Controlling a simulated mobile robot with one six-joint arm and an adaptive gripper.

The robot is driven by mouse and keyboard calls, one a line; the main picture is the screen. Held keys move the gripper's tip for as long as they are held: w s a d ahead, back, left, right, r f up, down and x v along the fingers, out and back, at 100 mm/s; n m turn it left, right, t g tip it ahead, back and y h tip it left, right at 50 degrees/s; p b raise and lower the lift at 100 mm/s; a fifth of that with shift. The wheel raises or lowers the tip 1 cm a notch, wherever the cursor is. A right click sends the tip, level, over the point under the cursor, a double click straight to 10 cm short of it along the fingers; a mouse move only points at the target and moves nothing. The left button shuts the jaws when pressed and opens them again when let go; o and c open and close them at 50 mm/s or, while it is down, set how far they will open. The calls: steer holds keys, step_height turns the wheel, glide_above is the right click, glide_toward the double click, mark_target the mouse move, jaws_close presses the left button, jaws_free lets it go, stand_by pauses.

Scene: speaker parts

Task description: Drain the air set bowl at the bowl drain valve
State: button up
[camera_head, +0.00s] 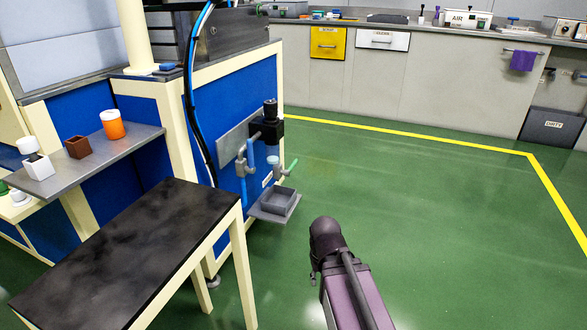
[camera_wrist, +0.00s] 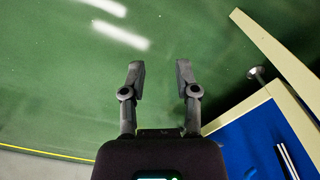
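The air set (camera_head: 268,127), with a black knob and body, is mounted on a grey plate on the blue side of the machine in the head view. Its bowl (camera_head: 272,152) hangs below, clear with a bluish tint. A grey drip tray (camera_head: 275,204) is below the valve. My gripper (camera_wrist: 160,74) is open and empty over the green floor in the wrist view. In the head view my arm is right of the air set, apart from it; the fingers are not clear there.
A dark-topped bench (camera_head: 125,245) stands left and in front of the air set. Blue hose runs beside the air set. The green floor to the right is clear, with cabinets (camera_head: 440,85) at the back.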

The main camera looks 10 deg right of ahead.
steer(key=c, duration=0.5)
steer(key=shift+r, duration=0.25)
jaws_close()
step_height(320, 180, up, 20)
steer(key=p, duration=2)
steer(key=shift+p, duration=0.3)
steer(key=shift+s, duration=0.15)
